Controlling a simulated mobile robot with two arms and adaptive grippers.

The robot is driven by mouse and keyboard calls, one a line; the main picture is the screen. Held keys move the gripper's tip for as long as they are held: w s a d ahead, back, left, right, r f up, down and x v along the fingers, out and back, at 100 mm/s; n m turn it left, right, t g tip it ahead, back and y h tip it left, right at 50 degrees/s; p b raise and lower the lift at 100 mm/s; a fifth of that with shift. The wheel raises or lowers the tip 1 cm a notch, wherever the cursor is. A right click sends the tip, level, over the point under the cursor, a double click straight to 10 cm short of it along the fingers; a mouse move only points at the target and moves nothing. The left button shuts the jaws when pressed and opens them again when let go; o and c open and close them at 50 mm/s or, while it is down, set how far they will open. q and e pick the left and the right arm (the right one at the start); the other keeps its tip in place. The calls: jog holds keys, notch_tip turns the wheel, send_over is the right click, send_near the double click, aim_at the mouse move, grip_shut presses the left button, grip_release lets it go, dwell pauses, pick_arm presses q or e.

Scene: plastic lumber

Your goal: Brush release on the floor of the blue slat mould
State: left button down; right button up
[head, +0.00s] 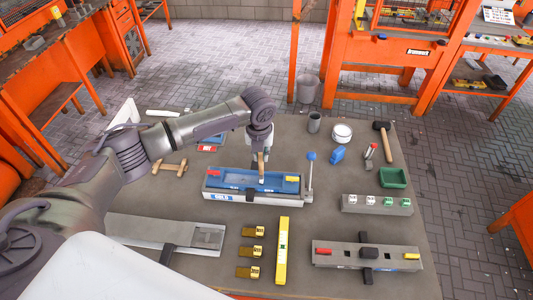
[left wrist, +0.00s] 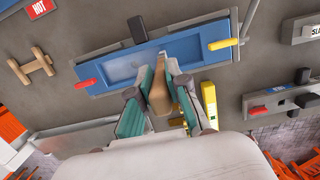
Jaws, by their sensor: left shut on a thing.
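The blue slat mould (head: 232,182) lies on the grey table, a long shallow blue tray in a pale frame. A red handle sits at its left end and a yellow one at its right. It also shows in the left wrist view (left wrist: 125,68). My left gripper (head: 260,150) is over the mould, shut on a brush with a wooden handle (head: 261,160). The brush (left wrist: 159,92) points down, its pale tip at the mould's floor; I cannot tell whether it touches. In the left wrist view the handle is between the teal finger pads (left wrist: 160,98). My right gripper is out of view.
A blue-knobbed lever (head: 310,170) stands at the mould's right end. Behind are a grey cup (head: 314,122), a white tub (head: 342,133) and a blue bottle (head: 337,155). A yellow level (head: 282,250), yellow-marked blocks (head: 251,251) and a second mould (head: 340,252) lie in front.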

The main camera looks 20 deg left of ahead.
pick_arm(q)
jog(key=s+a, duration=0.3)
jog(key=a, duration=0.8)
jog(key=shift+s+a, duration=0.15)
jog(key=shift+a, duration=0.05)
dwell(1.4)
jog(key=shift+d+f, duration=0.1)
jog(key=shift+r, duration=0.7)
notch_tip(320, 180, up, 7)
dwell(0.7)
dwell(0.9)
